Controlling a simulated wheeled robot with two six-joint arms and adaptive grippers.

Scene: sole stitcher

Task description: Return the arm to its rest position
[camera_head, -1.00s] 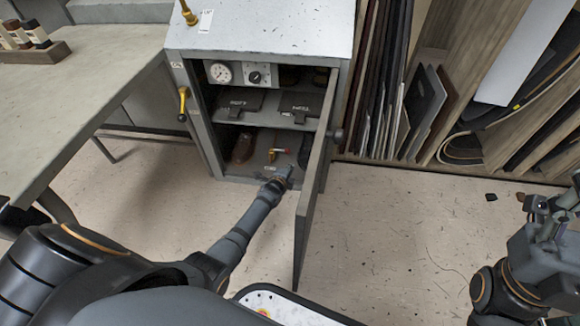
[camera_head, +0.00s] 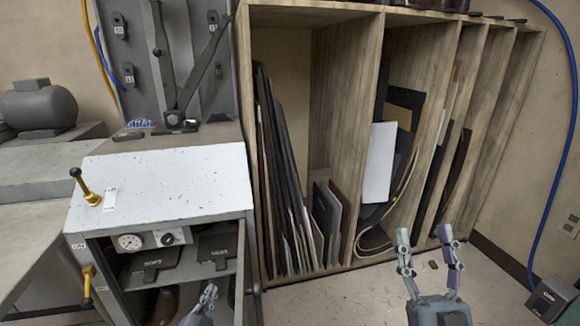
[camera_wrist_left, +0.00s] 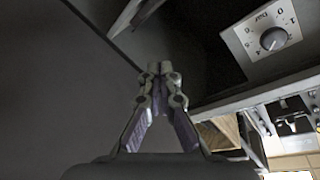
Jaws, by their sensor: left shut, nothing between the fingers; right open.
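My left gripper (camera_head: 207,296) is at the bottom of the head view, in front of the open cabinet (camera_head: 160,188). Its fingers are shut and empty. In the left wrist view its fingertips (camera_wrist_left: 160,72) meet, close to dark panels, with a dial knob (camera_wrist_left: 272,39) to the upper right. The rest of the left arm is out of the head view. My right gripper (camera_head: 427,240) stands fingers up at the lower right, open and empty, in front of the rack.
The cabinet door (camera_head: 240,287) stands open just right of the left gripper. A wooden rack (camera_head: 347,150) with sheets stands behind. Floor shows at the lower middle (camera_head: 330,300).

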